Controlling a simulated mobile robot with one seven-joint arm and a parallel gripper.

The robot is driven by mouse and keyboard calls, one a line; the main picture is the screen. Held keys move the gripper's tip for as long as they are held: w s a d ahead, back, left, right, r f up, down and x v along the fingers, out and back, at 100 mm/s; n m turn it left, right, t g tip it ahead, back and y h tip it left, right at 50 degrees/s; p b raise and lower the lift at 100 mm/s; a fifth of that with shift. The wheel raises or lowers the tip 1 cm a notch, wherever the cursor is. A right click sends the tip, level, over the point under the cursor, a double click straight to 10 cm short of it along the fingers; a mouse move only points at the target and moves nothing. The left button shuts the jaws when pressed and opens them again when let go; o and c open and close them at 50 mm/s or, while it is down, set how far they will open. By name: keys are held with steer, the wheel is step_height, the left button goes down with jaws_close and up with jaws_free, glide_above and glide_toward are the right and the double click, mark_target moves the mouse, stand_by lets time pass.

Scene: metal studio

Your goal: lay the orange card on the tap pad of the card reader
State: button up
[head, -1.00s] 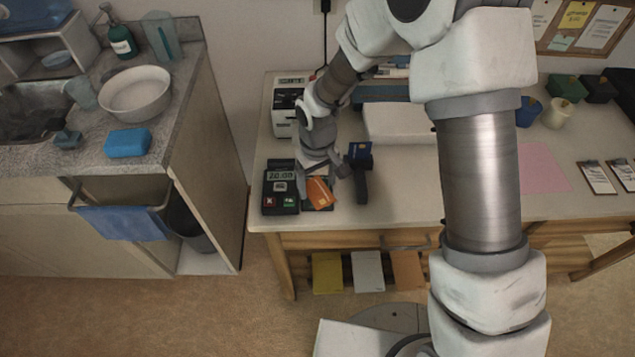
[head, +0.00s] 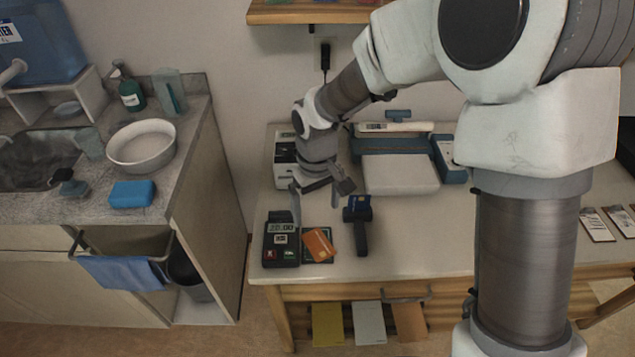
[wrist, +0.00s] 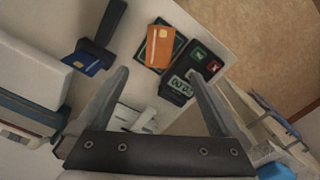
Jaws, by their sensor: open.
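The orange card (head: 319,244) lies tilted on the dark tap pad (head: 308,257) beside the card reader (head: 281,243), covering much of the pad. In the wrist view the orange card (wrist: 160,47) rests over the green-edged pad (wrist: 177,42), with one end passing the pad's edge. The card reader (wrist: 190,76) shows its display and its red and green keys there. My gripper (head: 316,207) is open and empty, above and behind the card and apart from it. Its two spread fingers (wrist: 165,85) show in the wrist view.
A blue card (head: 359,203) sits in a black stand (head: 360,232) just right of the pad. A white printer-like device (head: 284,160) and a blue-and-white machine (head: 400,172) stand behind. The table front (head: 420,250) to the right is clear.

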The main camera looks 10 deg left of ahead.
step_height(320, 180, up, 6)
steer(key=shift+r, duration=0.25)
steer(key=shift+w+d+p, duration=0.1)
steer(key=shift+d+p, duration=0.05)
steer(key=shift+p, duration=0.15)
steer(key=s+d+r+m+t+p, duration=0.1)
steer(key=s+d+r+m+t, duration=0.2)
steer(key=d+r, duration=0.55)
steer(key=s+d+r+m+t+p, duration=0.1)
steer(key=s+d+r+m, duration=0.2)
steer(key=s+d+r, duration=0.5)
steer(key=s+d+m+t, duration=0.1)
steer(key=s+d+m, duration=0.1)
steer(key=d, duration=0.4)
steer(key=shift+s+d+r+t, duration=0.3)
steer(key=shift+s+d, duration=0.05)
steer(key=shift+s, duration=0.5)
